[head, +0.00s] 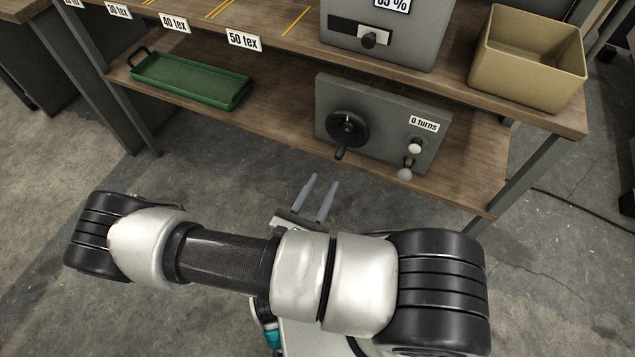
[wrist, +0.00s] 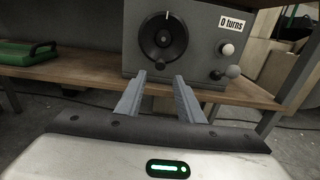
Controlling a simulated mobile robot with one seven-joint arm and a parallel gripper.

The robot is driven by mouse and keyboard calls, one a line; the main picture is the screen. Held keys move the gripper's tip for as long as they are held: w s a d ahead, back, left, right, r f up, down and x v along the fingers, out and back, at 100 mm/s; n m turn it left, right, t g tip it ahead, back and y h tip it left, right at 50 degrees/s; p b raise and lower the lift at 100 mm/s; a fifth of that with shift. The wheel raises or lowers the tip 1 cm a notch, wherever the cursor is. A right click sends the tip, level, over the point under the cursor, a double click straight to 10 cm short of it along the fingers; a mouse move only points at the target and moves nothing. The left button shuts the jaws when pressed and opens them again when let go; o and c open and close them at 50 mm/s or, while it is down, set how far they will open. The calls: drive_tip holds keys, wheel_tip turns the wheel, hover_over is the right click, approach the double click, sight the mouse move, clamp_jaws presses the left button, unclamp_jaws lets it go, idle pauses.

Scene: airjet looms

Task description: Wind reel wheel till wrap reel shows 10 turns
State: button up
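The wrap reel (head: 381,125) is a grey box on the lower wooden shelf. Its label (head: 423,124) reads "0 turns"; the label also shows in the wrist view (wrist: 231,22). The black reel wheel (head: 347,128) is on the left of its front face, with a crank handle (head: 340,153) pointing down. In the wrist view the wheel (wrist: 163,38) is straight ahead, beyond the fingertips. My gripper (head: 323,181) is open and empty, below and in front of the shelf. It also shows in the wrist view (wrist: 161,78), with both fingers apart and nothing between them.
Two light knobs (head: 414,147) are on the reel's right side. A green tray (head: 190,80) lies left on the lower shelf. Above, the upper shelf (head: 290,45) holds a grey box (head: 383,35) and a tan bin (head: 528,60). The floor in front is clear.

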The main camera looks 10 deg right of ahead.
sight(337, 158)
drive_tip(key=shift+b+x, duration=0.3)
drive_tip(key=shift+x, duration=4.55)
drive_tip(key=shift+d, duration=0.1)
drive_tip(key=c, duration=0.9)
drive_tip(key=shift+o, duration=0.2)
